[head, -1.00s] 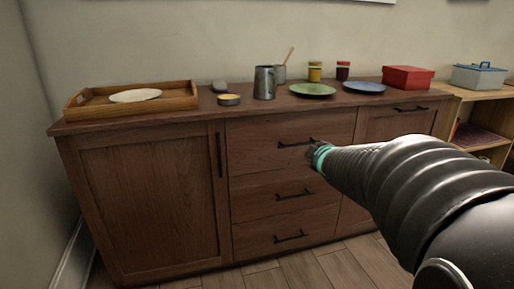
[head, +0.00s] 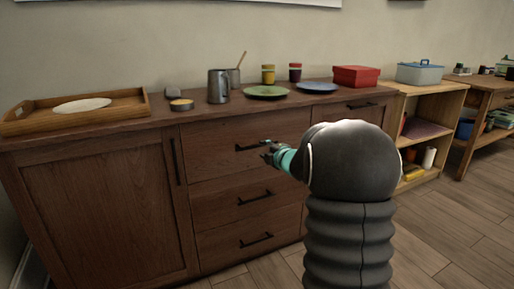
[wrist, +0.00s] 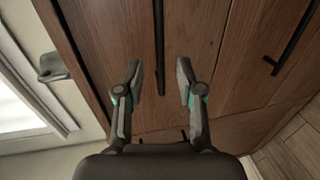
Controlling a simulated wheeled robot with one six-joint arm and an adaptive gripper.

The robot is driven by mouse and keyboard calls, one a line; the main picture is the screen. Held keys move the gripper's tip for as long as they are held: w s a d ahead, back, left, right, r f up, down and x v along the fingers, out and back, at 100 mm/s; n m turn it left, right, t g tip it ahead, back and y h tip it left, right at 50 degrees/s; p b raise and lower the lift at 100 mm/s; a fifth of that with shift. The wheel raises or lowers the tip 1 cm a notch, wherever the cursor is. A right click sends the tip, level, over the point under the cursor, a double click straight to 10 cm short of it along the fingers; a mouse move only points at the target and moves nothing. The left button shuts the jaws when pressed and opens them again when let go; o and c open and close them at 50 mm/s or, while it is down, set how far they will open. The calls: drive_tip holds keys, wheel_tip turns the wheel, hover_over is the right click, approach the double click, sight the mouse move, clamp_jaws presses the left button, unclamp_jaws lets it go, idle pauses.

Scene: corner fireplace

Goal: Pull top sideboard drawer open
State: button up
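The wooden sideboard (head: 90,200) has a stack of three drawers in its middle. The top drawer (head: 222,135) looks shut, with a dark bar handle (head: 250,147). My gripper (head: 268,152) is at the right end of that handle in the head view; my arm hides the drawer's right part. In the wrist view my gripper (wrist: 160,82) is open, its two fingers apart. The dark bar of the top handle (wrist: 159,45) lines up with the gap between them. I cannot tell whether the bar is within the fingers' depth, and no contact shows.
The middle drawer handle (head: 254,198) and bottom drawer handle (head: 256,240) sit below. A metal pitcher (head: 218,87), green plate (head: 266,92), red box (head: 356,76) and wooden tray (head: 75,112) stand on top. Floor is free at the right (head: 450,230).

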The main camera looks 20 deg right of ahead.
sight(258, 146)
drive_tip(key=w, duration=0.3)
drive_tip(key=w+f, duration=0.1)
drive_tip(key=w, duration=0.2)
drive_tip(key=shift+w+a+f, duration=0.1)
drive_tip(key=shift+w+f, duration=0.05)
drive_tip(key=shift+w, duration=0.25)
drive_tip(key=shift+c, duration=0.2)
clamp_jaws()
